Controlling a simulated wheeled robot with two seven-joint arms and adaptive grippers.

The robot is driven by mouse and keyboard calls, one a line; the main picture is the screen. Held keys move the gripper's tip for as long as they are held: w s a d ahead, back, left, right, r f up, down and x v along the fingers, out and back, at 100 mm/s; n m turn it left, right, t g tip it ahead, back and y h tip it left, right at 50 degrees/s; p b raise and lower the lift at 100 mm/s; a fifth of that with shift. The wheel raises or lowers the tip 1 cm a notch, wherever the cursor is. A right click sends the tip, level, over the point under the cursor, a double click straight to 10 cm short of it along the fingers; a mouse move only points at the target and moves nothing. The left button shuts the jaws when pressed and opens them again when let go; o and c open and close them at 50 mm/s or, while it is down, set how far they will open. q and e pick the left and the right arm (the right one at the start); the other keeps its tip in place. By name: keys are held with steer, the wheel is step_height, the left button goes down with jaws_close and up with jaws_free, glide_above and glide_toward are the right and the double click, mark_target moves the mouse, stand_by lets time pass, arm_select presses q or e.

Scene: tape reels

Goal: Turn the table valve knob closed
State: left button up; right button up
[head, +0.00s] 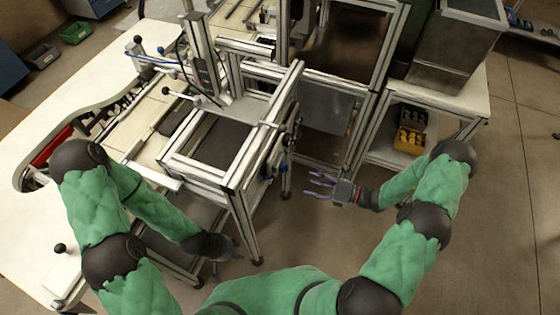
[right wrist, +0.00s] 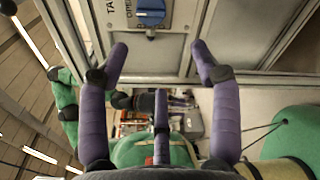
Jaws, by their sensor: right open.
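The valve knob (right wrist: 150,12) is blue and sits on a grey labelled plate (right wrist: 180,14) at the top of the right wrist view, partly cut off by the edge. My right gripper (right wrist: 160,62) is open and empty, its purple fingers spread below the plate and apart from the knob. In the head view the right gripper (head: 315,185) points left toward the side of the aluminium-framed table (head: 245,170). Small blue parts (head: 284,166) show on that side, too small to tell apart. My left gripper (head: 222,256) is low at the table's near left; its fingers are unclear.
A curved white worktop (head: 30,150) lies at the left. A shelf unit with a yellow bin (head: 408,140) stands at the right. The floor (head: 490,230) at the right is clear.

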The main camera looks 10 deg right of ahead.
mark_target(284, 167)
steer(key=w+a+m+t+b, duration=0.1)
steer(key=w+a, duration=0.6)
steer(key=shift+a+r, duration=0.4)
steer(key=shift+r, duration=0.05)
steer(key=shift+w, duration=0.1)
steer(key=c, duration=1.1)
